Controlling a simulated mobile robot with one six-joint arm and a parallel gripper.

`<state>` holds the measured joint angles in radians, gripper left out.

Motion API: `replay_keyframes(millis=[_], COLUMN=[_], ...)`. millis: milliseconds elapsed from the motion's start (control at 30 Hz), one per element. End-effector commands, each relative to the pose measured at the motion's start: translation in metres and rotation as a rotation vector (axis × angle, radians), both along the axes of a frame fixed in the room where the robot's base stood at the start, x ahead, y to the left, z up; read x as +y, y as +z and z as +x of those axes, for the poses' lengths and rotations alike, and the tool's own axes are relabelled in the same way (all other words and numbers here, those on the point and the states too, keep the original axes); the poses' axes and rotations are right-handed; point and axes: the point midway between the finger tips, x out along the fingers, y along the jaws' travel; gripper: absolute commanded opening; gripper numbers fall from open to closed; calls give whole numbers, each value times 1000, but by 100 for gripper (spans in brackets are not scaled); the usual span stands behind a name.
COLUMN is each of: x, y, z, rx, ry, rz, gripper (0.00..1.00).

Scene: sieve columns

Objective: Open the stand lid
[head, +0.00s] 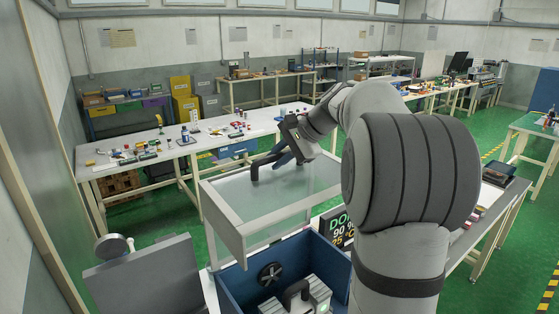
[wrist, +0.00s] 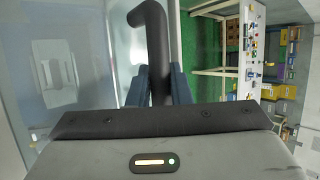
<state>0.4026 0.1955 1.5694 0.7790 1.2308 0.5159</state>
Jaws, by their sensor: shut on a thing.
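The stand lid (head: 225,229) is a pale frame with a clear, frosted panel. In the head view it sits left of centre, above and behind the open-topped blue box of the stand (head: 235,288). Its dark bent handle (head: 254,171) stands at the far part of the panel. My gripper (head: 274,160) is shut on this handle. In the wrist view the black handle (wrist: 151,25) runs between the two blue fingers of my gripper (wrist: 158,85). The handle's lower end is hidden by the gripper body. How far the lid is raised is hard to tell.
Inside the blue box are a dark round knob-like part (head: 270,274) and a grey device with a handle (head: 297,296). A dark sign with lettering (head: 338,228) stands right of the box. A grey panel (head: 150,280) is at left front. A long white table (head: 200,138) with small items stands behind.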

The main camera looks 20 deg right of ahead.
Motion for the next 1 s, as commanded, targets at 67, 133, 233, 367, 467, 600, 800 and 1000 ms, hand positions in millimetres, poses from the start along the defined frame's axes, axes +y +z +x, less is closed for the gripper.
replay_keyframes(millis=[67, 133, 233, 367, 467, 600, 800, 1000], x=[-3, -7, -10, -13, -14, -14, -15, -21], y=[-6, -6, -6, -6, -5, -4, -4, 3], z=[-2, -2, -3, -3, -3, -3, -3, -6], rx=[16, 17, 17, 15, 14, 11, 10, 7], ry=[0, -7, -13, -18, -21, -23, -24, -26], rz=[5, 4, 3, 2, 1, 1, 0, -1], gripper=[0, 0, 0, 0, 25, 37, 40, 40])
